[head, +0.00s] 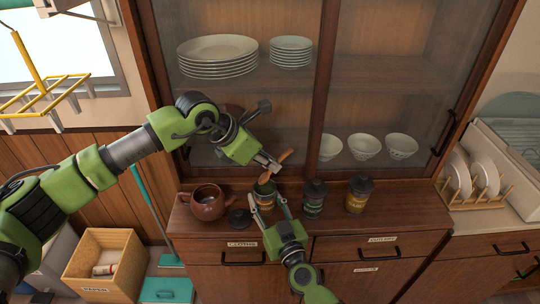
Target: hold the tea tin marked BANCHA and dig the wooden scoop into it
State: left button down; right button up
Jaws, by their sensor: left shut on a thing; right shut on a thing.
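An open green tin (264,200) stands on the cabinet counter, its mouth facing up; I cannot read its marking. My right gripper (266,204) is shut on this tin from the front, one finger on each side. My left gripper (276,168) is shut on the wooden scoop (286,156) above the tin. The scoop is tilted, its handle end up to the right and its lower end down to the left at the tin's mouth. I cannot tell whether the lower end is inside the tin. A dark round lid (240,218) lies left of the tin.
A brown teapot (208,203) stands left of the lid. A dark green lidded tin (314,200) and a yellowish lidded tin (358,195) stand to the right. Behind is the glass-fronted cabinet (330,90) with plates and bowls. The counter's right end is clear.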

aim_at(267, 175)
pick_arm(q)
jog(key=shift+f, duration=2.45)
jog(key=shift+r, duration=2.95)
jog(key=shift+r, duration=0.1)
jog(key=shift+d+r+g+y, duration=0.1)
jog(key=shift+r+g+y, duration=0.4)
jog(key=shift+y, duration=0.4)
pick_arm(e)
jog(key=shift+a, duration=0.1)
pick_arm(q)
jog(key=shift+d+r+g+y, duration=0.2)
jog(key=shift+g+y, duration=0.5)
jog(key=shift+y, duration=0.5)
jog(key=shift+a+r+g+y, duration=0.2)
jog(key=shift+a+g+y, duration=0.15)
jog(key=shift+y, duration=0.25)
